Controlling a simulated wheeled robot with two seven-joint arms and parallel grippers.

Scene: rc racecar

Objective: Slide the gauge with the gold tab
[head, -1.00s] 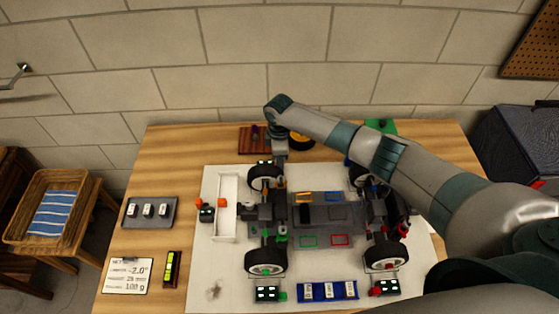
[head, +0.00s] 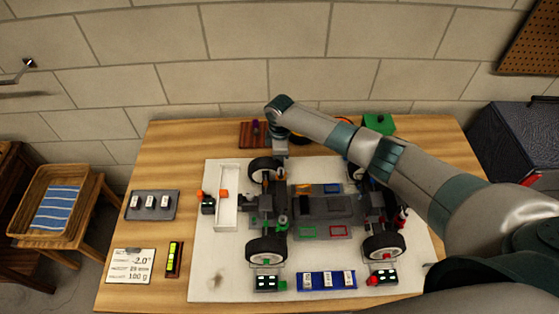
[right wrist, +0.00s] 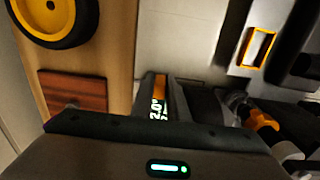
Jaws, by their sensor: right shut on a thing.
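My right arm reaches over the far side of the car, its gripper (head: 275,160) by the far left wheel (head: 265,169). In the right wrist view my right gripper (right wrist: 158,92) is shut on a dark gauge (right wrist: 157,110). The gauge has a gold part at its top and a lit readout near 2.0. The head view hides most of this gauge. The racecar (head: 320,207) stands on a white board. Other gauges show an orange tab (head: 208,205), a green tab (head: 267,283) and a red tab (head: 384,278). My left gripper is out of view.
A white tray (head: 228,222) stands left of the car. A blue holder (head: 326,281) lies in front. A grey plate (head: 152,204), a note card (head: 130,267) and a yellow level (head: 173,258) lie at left. A green block (head: 380,123) is behind. A yellow-rimmed wheel (right wrist: 58,15) is near the gripper.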

